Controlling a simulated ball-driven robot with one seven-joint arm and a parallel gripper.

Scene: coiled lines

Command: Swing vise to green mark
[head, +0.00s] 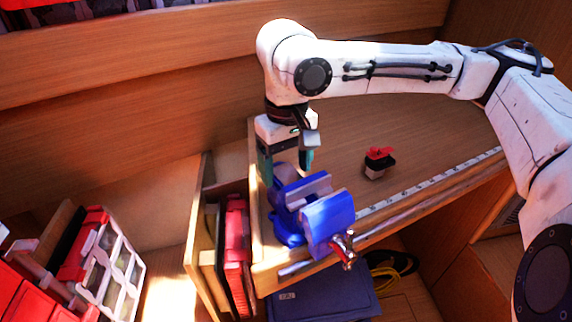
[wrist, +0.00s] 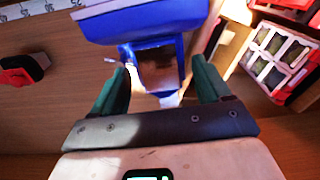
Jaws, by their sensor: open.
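The blue vise (head: 312,212) stands at the left front corner of the wooden bench, its jaws angled toward the front edge and its metal screw handle (head: 343,248) hanging over that edge. My gripper (head: 285,172) is above and behind the vise's rear end, with its green fingers pointing down. In the wrist view, the vise (wrist: 155,50) lies ahead of my gripper (wrist: 160,92), whose two fingers are spread apart on either side of its rear part. I cannot tell whether they touch it. No green mark can be made out in either view.
A small black-and-red object (head: 378,163) stands on the bench right of the vise; it also shows in the wrist view (wrist: 20,70). A ruler strip (head: 430,186) runs along the front edge. Left of the bench are upright binders (head: 237,245) and red-and-white cases (head: 105,262).

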